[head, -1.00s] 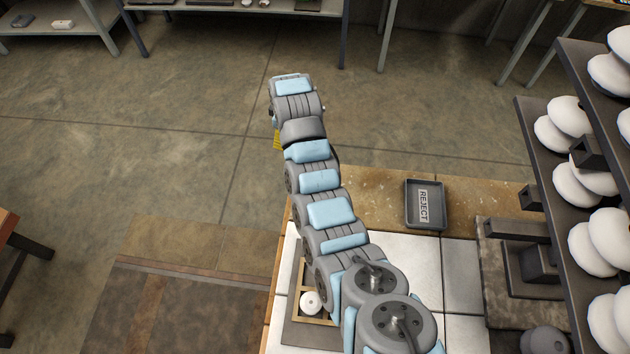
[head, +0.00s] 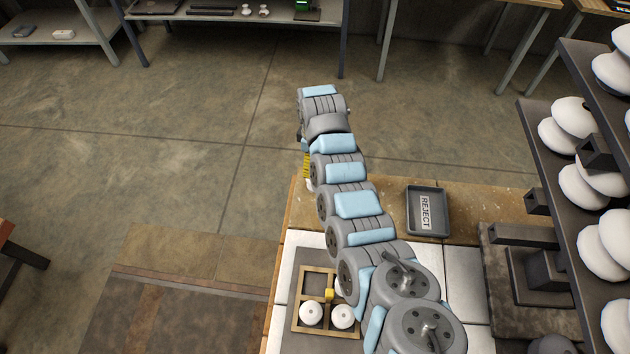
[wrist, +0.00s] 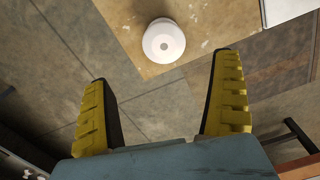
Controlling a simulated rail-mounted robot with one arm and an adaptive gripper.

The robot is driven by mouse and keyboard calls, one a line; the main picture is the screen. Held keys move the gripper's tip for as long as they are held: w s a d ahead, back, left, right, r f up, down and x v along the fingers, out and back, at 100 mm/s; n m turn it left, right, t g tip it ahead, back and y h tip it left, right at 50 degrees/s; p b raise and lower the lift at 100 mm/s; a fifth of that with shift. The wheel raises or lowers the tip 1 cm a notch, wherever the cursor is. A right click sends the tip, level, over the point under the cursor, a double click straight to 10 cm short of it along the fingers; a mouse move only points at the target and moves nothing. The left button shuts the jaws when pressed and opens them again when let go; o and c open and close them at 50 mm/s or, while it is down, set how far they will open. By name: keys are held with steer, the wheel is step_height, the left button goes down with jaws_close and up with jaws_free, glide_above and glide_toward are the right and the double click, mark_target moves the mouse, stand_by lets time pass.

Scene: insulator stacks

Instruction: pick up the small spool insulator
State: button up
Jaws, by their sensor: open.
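In the wrist view, a small white spool insulator (wrist: 164,41) with a small centre mark sits on the tan bench top, ahead of the fingertips. My gripper (wrist: 163,75) is open, with its two yellow fingers spread wide and nothing between them. The insulator appears beyond the fingers, a little above the gap in the picture. In the head view, my gripper (head: 307,167) hangs near the bench's far left corner. A sliver of white (head: 309,185) shows just under its fingers; the arm hides most of that spot.
A grey REJECT tray (head: 428,211) sits on the bench. A dark rack (head: 543,150) of white insulator stacks stands at right. The floor (head: 180,160) at left is clear.

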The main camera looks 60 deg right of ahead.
steer(key=shift+f, duration=1.95)
steer(key=shift+s+a+f+b, duration=0.15)
steer(key=shift+f+b, duration=0.15)
steer(key=shift+f, duration=0.7)
steer(key=shift+s+a+f+b, duration=0.15)
steer(key=shift+f+b, duration=0.1)
steer(key=shift+f, duration=1.45)
steer(key=c, duration=1.4)
